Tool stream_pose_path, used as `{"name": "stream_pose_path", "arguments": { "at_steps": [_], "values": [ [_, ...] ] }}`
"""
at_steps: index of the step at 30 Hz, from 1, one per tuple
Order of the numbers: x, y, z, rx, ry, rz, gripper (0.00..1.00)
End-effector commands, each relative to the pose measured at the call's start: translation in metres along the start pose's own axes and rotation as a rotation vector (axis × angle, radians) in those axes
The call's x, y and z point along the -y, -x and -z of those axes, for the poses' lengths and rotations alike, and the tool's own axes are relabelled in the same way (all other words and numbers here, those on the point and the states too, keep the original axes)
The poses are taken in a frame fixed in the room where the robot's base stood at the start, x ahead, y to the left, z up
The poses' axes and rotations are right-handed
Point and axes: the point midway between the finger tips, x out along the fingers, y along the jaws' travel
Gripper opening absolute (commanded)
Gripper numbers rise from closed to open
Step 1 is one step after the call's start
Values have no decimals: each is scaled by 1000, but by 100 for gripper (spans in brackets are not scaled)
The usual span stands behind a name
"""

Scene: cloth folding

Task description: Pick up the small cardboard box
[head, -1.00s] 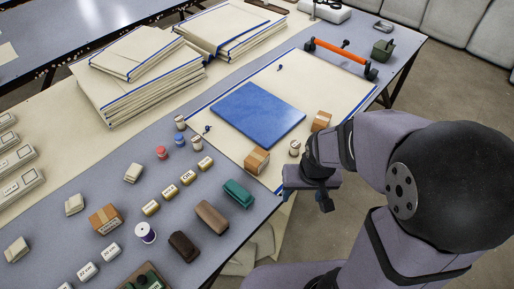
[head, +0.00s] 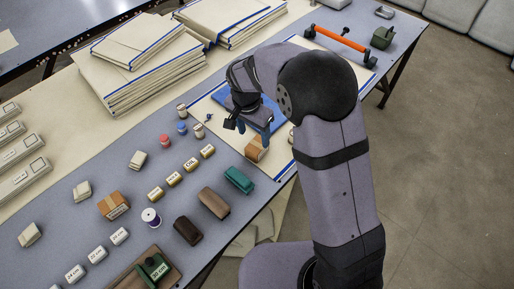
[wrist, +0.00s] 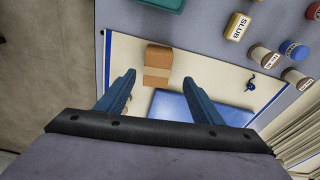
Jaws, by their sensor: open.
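My gripper (head: 256,134) is open and empty above the cloth, close to this box. Its two blue fingers (wrist: 158,84) spread apart in the wrist view. Another cardboard box (head: 113,205), with a label, stands among the items on the grey table. Whether the fingers touch the nearer box I cannot tell.
A blue sheet (wrist: 190,105) lies on the cream cloth (head: 200,105). A green block (head: 239,180), a brown block (head: 213,203), labelled blocks and small spools stand nearby. Stacks of folded cloth (head: 150,75) are at the back. An orange-handled bar (head: 340,38) lies at the far right.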

Motion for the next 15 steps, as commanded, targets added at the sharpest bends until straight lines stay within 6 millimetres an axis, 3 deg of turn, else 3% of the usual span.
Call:
{"name": "stream_pose_path", "arguments": {
  "at_steps": [15],
  "values": [
    [-4, -29, 0, 3, 0, -3, 61]
  ]
}}
